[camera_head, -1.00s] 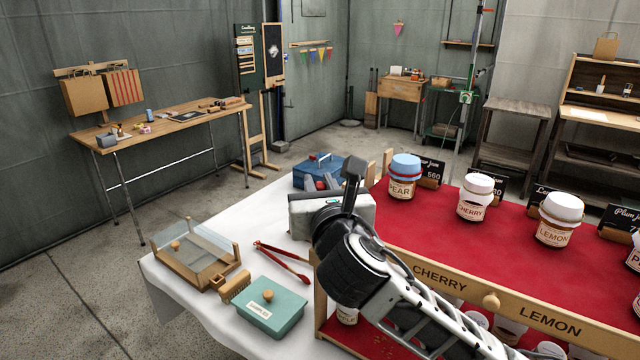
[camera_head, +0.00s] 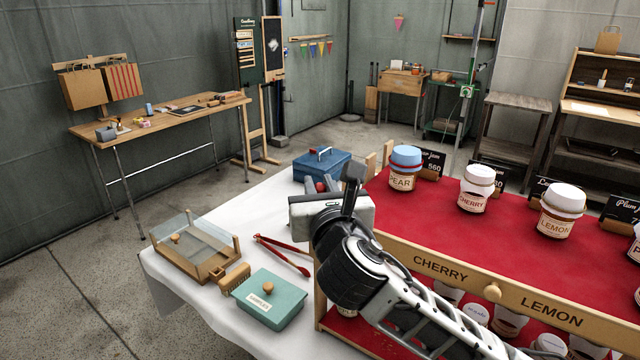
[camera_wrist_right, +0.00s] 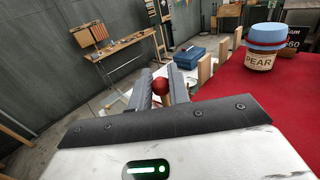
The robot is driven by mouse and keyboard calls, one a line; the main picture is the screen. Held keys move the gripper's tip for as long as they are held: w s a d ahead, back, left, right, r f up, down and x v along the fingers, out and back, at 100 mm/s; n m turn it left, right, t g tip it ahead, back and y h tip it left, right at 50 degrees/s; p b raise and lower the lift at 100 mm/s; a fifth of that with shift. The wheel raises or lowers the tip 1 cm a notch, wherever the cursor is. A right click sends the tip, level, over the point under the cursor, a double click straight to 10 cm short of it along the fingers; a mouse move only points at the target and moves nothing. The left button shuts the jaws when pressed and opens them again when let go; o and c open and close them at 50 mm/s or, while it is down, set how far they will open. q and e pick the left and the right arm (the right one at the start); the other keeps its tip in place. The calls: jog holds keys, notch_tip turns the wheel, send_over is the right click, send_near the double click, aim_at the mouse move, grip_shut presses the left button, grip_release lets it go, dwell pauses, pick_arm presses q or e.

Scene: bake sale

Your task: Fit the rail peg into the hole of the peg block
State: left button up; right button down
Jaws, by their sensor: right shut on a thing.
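My right gripper (camera_head: 318,184) is above the white-clothed table, beside the left end of the red display stand. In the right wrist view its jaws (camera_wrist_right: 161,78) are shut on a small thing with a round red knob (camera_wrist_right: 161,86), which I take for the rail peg. The jaws hide most of it, and its lower end does not show. Wooden uprights stand just to the right of the jaws: a nearer one (camera_wrist_right: 205,72) and a farther one (camera_wrist_right: 237,38). I cannot tell which is the peg block, and no hole shows. My left gripper is not in view.
A blue box (camera_head: 322,164) stands behind the jaws. Red tongs (camera_head: 283,254), a teal box (camera_head: 271,298) and a glass-lidded wooden case (camera_head: 195,249) lie to the left. A pear jar (camera_head: 403,172) and other jars stand on the red cloth (camera_head: 430,222).

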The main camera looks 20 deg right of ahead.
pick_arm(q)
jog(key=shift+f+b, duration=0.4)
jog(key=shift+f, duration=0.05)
pick_arm(e)
jog(key=shift+f, duration=1.1)
jog(key=c, duration=1.2)
grip_release()
jog(key=shift+c, duration=0.2)
pick_arm(q)
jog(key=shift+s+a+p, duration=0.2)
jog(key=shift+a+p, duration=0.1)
jog(key=shift+p, duration=0.5)
pick_arm(e)
jog(key=s+a, duration=0.2)
jog(key=s, duration=1.3)
jog(key=shift+s, duration=0.4)
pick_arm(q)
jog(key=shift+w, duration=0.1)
